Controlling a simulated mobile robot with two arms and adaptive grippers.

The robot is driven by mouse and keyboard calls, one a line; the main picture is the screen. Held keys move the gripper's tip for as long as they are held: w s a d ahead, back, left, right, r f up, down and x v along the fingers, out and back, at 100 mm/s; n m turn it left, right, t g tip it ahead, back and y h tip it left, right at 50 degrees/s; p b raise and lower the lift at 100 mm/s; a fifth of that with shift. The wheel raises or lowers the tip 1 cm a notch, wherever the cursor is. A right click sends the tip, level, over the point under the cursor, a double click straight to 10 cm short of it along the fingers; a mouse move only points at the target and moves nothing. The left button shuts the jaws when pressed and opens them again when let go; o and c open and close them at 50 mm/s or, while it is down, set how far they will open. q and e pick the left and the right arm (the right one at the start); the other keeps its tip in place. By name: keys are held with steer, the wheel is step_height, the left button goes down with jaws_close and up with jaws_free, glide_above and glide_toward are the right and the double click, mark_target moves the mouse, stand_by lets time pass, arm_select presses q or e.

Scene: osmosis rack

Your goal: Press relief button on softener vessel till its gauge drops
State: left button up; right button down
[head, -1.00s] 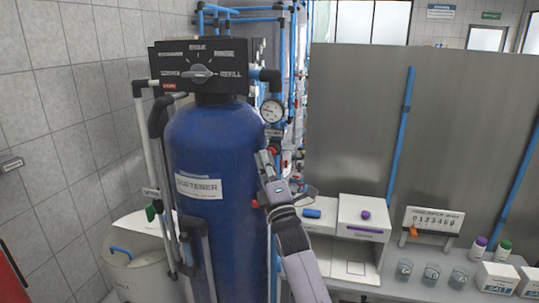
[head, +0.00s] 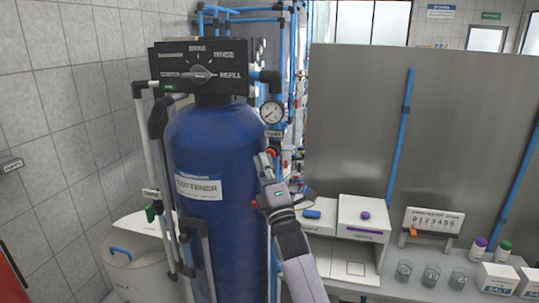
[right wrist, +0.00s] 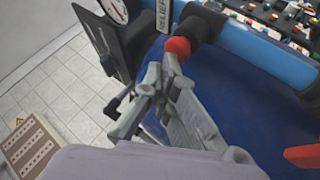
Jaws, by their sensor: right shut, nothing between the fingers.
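The blue softener vessel (head: 215,140) stands upright at left centre in the head view, with a white label on its front. A round white gauge (head: 271,111) sits at its upper right, its needle pointing to the lower left. The red relief button (head: 270,152) is below the gauge. It also shows in the right wrist view (right wrist: 178,47), beneath a RELIEF label (right wrist: 163,12). My right gripper (head: 264,163) is shut and empty. Its fingertips are right at the button and appear to touch it. My left gripper is not in view.
A black control head (head: 200,65) with a selector knob tops the vessel. Blue and grey pipes run close beside it. A white bench (head: 320,250) with boxes, cups and bottles lies to the right, before a grey partition (head: 350,110). A white tank (head: 140,265) stands lower left.

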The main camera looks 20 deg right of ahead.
steer(key=shift+s+a, duration=0.3)
steer(key=shift+s, duration=0.2)
steer(key=s+a+p, duration=0.1)
steer(key=s, duration=0.1)
steer(key=s+a, duration=0.1)
steer(key=s, duration=0.1)
steer(key=shift+a+p, duration=0.35)
steer(key=shift+a, duration=0.05)
